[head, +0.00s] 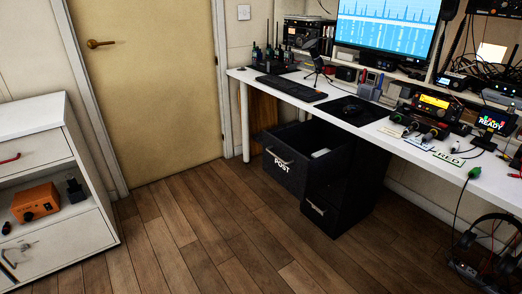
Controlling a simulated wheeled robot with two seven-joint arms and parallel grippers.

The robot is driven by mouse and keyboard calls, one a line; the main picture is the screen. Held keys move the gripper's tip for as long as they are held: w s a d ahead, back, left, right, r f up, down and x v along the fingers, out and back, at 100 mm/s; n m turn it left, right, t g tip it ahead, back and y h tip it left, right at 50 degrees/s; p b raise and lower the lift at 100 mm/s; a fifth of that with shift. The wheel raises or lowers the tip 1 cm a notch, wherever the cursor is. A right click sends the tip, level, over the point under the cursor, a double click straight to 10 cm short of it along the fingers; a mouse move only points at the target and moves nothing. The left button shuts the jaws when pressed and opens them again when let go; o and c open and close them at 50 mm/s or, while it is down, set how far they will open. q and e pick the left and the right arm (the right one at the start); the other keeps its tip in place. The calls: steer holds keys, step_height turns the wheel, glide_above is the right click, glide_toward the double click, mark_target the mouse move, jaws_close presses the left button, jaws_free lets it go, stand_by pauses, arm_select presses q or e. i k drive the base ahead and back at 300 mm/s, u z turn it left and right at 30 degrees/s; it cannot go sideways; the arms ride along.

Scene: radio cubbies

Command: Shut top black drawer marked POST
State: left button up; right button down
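The top black drawer (281,172), marked POST in white letters, stands pulled out from the black drawer cabinet (352,195) under the white desk. A pale handle runs across its front above the lettering. Something white (320,153) lies inside the open drawer. The lower drawer (320,212), with its own pale handle, appears pushed in. Neither of my grippers shows in the head view.
The white desk (400,150) above the cabinet carries a keyboard, a microphone, radios and a monitor. A white cabinet (70,140) with an orange box (36,202) stands at the left. The wooden floor (190,230) before the drawer is clear. Headphones (488,240) hang at the right.

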mark_target(286, 152)
steer(key=u, duration=0.7)
steer(key=i, duration=1.6)
steer(key=z, duration=0.2)
